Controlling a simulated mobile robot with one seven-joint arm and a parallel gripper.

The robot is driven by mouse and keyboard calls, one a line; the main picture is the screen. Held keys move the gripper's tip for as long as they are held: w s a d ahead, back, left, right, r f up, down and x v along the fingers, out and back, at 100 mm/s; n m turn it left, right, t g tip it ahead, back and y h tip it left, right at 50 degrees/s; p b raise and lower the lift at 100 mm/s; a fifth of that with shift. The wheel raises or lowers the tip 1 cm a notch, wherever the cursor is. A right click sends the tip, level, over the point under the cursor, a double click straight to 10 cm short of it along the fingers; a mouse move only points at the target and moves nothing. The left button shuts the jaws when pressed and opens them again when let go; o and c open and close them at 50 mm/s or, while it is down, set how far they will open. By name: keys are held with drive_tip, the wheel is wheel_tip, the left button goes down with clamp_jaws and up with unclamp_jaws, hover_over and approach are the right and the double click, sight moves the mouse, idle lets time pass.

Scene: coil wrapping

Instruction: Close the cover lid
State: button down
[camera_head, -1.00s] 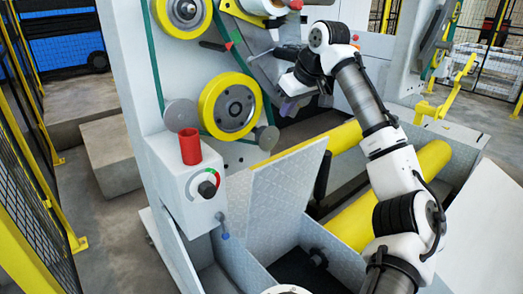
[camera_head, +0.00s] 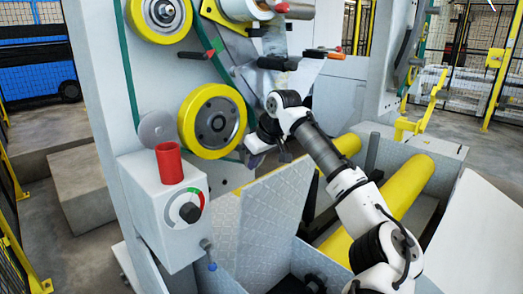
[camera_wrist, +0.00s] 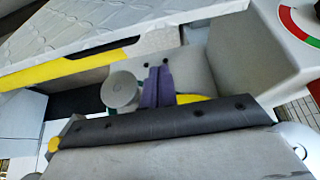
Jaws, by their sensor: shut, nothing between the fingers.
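The cover lid is a grey diamond-plate panel (camera_head: 265,225) that stands tilted up in the head view, over an opening at the machine's base. Its patterned surface also shows at the upper left of the wrist view (camera_wrist: 70,28), with a yellow strip along it. My gripper (camera_head: 270,157) is just above the lid's top edge, in front of the machine, and looks apart from the lid. Its purple fingers (camera_wrist: 157,87) are together and empty in the wrist view. The depth gap between fingers and lid is hard to judge.
A control box (camera_head: 165,212) with a red cylinder (camera_head: 170,163) on top stands left of the lid. A yellow wheel (camera_head: 212,121) is close beside my gripper. Yellow rollers (camera_head: 407,187) lie to the right, beyond my arm. Fencing runs along the left.

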drive_tip(key=shift+s+d+f, duration=0.3)
drive_tip(key=shift+s+d, duration=0.35)
drive_tip(key=shift+s+d+f, duration=0.3)
drive_tip(key=shift+s+d, duration=0.3)
drive_tip(key=shift+s, duration=0.05)
